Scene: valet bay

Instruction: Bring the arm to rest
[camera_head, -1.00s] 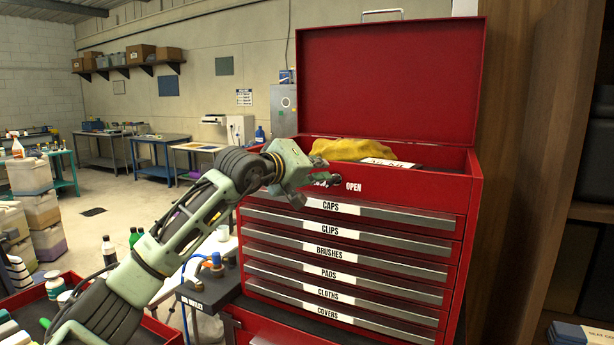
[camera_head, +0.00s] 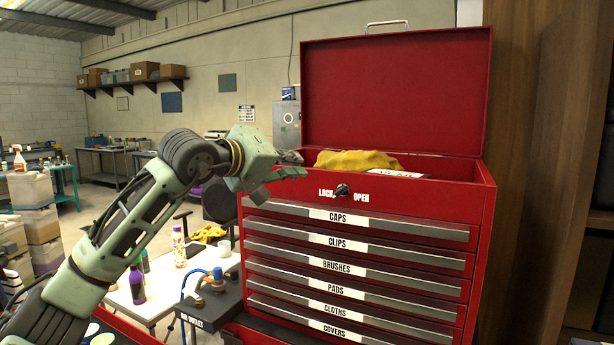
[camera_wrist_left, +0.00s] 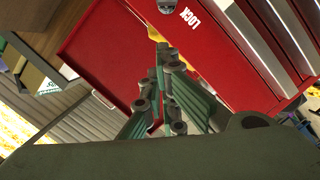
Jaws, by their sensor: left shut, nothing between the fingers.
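My left arm comes in from the left in the head view, and its gripper (camera_head: 296,166) is in front of the upper left corner of the red tool chest (camera_head: 482,215). The fingers are shut with nothing between them. In the left wrist view the closed fingers (camera_wrist_left: 165,85) show against the red chest front, near the word LOCK. I cannot tell how wide the gap to the chest is. The lock knob (camera_head: 342,191) between LOCK and OPEN is now in clear view. My right gripper is not in view.
The chest's lid (camera_head: 395,90) stands open, with a yellow cloth (camera_head: 357,160) inside. Its labelled drawers, such as CAPS (camera_head: 400,228), look shut. A white table with bottles (camera_head: 137,285) and a grey block with a blue hose (camera_head: 212,300) stand left of the chest. A wooden cabinet (camera_head: 540,150) is at the right.

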